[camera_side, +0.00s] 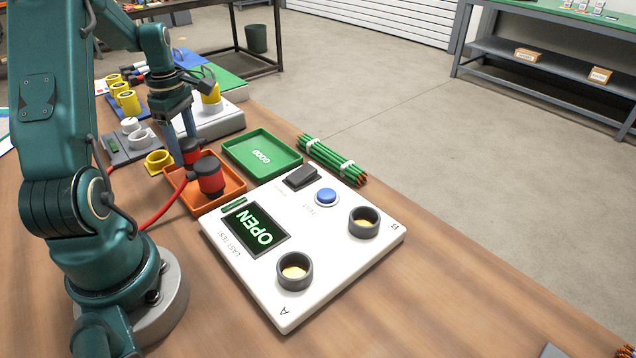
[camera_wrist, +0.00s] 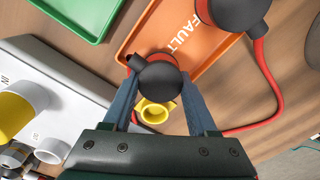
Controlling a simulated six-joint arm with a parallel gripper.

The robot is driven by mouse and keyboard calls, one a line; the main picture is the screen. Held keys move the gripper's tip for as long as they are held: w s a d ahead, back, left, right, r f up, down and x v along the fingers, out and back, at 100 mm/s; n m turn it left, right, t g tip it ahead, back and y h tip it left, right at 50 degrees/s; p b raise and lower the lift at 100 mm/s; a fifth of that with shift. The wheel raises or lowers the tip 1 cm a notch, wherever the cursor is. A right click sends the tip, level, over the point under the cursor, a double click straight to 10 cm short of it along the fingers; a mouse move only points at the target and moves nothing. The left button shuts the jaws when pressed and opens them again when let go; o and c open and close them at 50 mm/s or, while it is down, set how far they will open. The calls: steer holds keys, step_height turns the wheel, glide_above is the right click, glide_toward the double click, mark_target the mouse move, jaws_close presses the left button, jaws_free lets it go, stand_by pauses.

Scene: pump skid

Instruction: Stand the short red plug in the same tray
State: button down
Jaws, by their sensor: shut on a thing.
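My gripper (camera_side: 184,152) is shut on a short red plug (camera_side: 193,158) with a black top, at the far end of the orange tray (camera_side: 232,192). In the wrist view the held plug (camera_wrist: 158,76) sits between the two fingers, over the edge of the tray marked FAULT (camera_wrist: 180,36). It looks roughly upright in the side view. I cannot tell whether its base touches the tray floor. Another red plug (camera_side: 210,180) with a black top stands upright in the same tray, nearer the side camera; it also shows in the wrist view (camera_wrist: 236,10).
A yellow ring-shaped part (camera_side: 158,161) is beside the tray. A red hose (camera_side: 163,211) runs along the tray's side. The green GOOD tray (camera_side: 262,155) is empty. The white tester (camera_side: 330,245) reads OPEN, with two empty-looking sockets. Green rods (camera_side: 332,160) lie bundled behind.

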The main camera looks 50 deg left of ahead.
steer(key=shift+f, duration=0.5)
stand_by(0.4)
steer(key=shift+c, duration=0.6)
jaws_free()
